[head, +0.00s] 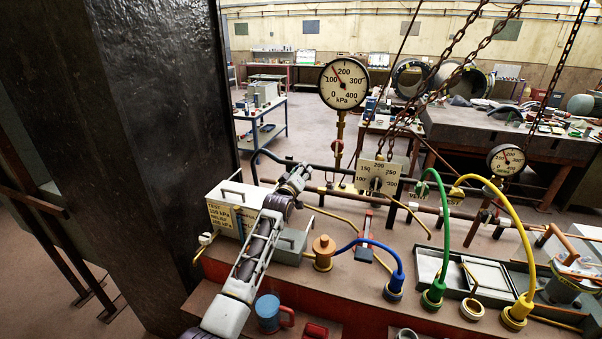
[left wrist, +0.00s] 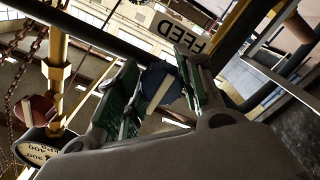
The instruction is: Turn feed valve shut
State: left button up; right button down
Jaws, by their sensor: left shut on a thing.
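My left gripper (head: 298,174) reaches from the lower left to the pipe behind the bench. In the left wrist view its green-padded fingers (left wrist: 155,95) are shut on a round dark blue knob with a pale bar, the feed valve (left wrist: 155,82). A FEED label (left wrist: 178,27) sits just beyond the knob. In the head view the gripper hides the valve. A large kPa gauge (head: 344,84) stands to the right, its needle tilted up and left, below 200. My right gripper is not in view.
A square dial plate (head: 378,176) with a dark knob is right of the gripper. Blue (head: 372,243), green (head: 443,225) and yellow hoses (head: 525,235) arch over the bench. A dark pillar (head: 140,140) stands close on the left. Chains (head: 455,65) hang at right.

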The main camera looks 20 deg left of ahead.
pick_arm(q)
jog(key=shift+f, duration=0.15)
jog(key=o, duration=1)
jog(key=shift+s, duration=0.15)
jog(key=s, duration=1.1)
jog(key=shift+s+a, duration=0.2)
jog(key=shift+s, duration=0.15)
dwell(0.4)
